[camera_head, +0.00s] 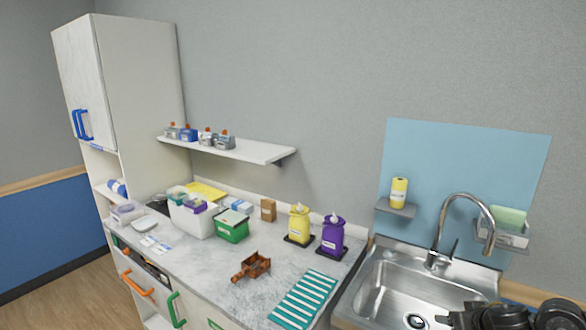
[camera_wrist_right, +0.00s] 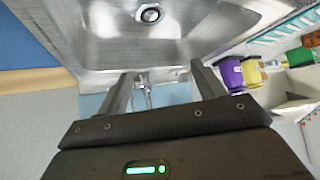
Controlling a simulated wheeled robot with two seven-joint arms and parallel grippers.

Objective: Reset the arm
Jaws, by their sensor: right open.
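My right gripper (camera_wrist_right: 164,82) shows in the right wrist view with its two fingers apart and nothing between them. Behind the gap between the fingers I see the faucet (camera_wrist_right: 142,88) and the steel sink (camera_wrist_right: 90,30). In the head view, dark parts of my right arm show at the bottom right corner, over the front right of the sink (camera_head: 372,290). The fingertips are hidden there. My left arm and gripper are not in either view.
The counter (camera_head: 195,270) holds a white bin (camera_head: 190,222), a green box (camera_head: 232,232), a yellow bottle (camera_head: 299,225), a purple bottle (camera_head: 333,236), a brown object (camera_head: 251,267) and a striped mat (camera_head: 303,299). A tall cabinet (camera_head: 140,90) stands left. A faucet (camera_head: 452,225) rises behind the sink.

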